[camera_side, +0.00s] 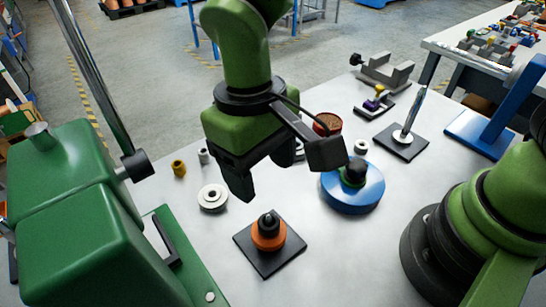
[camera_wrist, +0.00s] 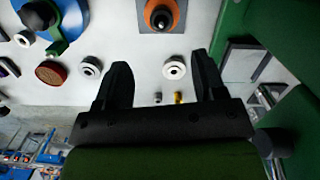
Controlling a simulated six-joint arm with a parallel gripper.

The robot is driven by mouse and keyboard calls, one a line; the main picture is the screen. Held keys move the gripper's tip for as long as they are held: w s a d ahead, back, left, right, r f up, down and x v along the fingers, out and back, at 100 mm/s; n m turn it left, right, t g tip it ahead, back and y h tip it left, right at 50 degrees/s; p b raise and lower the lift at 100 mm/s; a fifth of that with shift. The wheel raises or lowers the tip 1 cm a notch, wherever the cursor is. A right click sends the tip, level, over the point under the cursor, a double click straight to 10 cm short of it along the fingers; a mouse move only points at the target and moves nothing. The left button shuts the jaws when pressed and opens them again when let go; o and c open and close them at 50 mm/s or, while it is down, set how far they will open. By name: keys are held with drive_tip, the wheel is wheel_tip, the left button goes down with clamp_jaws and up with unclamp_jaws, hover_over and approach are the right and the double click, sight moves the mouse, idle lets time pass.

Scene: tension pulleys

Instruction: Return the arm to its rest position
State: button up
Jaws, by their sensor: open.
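My gripper (camera_side: 240,180) hangs above the grey table in the side view, with nothing between its jaws. In the wrist view its two dark fingers (camera_wrist: 161,60) stand wide apart. An orange pulley (camera_side: 265,240) with a black top sits on a black square plate (camera_side: 265,263), below and in front of the gripper. It also shows at the top of the wrist view (camera_wrist: 161,16). A white pulley (camera_side: 212,199) lies flat on the table to the left. In the wrist view that pulley (camera_wrist: 174,68) appears between the fingers, beyond them on the table.
A blue disc (camera_side: 365,197) with a dark hub stands right of the gripper. A green machine (camera_side: 75,215) fills the left side. A red-brown cup (camera_side: 327,124), a yellow bushing (camera_side: 179,168), a plate with a rod (camera_side: 402,153) and a blue stand (camera_side: 490,135) surround the work area.

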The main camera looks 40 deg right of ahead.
drive_tip(key=s+d+r+m+t+y, duration=0.1)
drive_tip(key=d+r+m+t+y, duration=0.2)
drive_tip(key=d+r, duration=0.85)
drive_tip(key=s+d+r+m+t, duration=0.3)
drive_tip(key=s+d+r+t, duration=0.1)
drive_tip(key=s, duration=0.4)
drive_tip(key=shift+d+r+t+h, duration=0.2)
drive_tip(key=shift+d+t+h, duration=0.35)
drive_tip(key=shift+d, duration=0.8)
drive_tip(key=shift+s, duration=0.1)
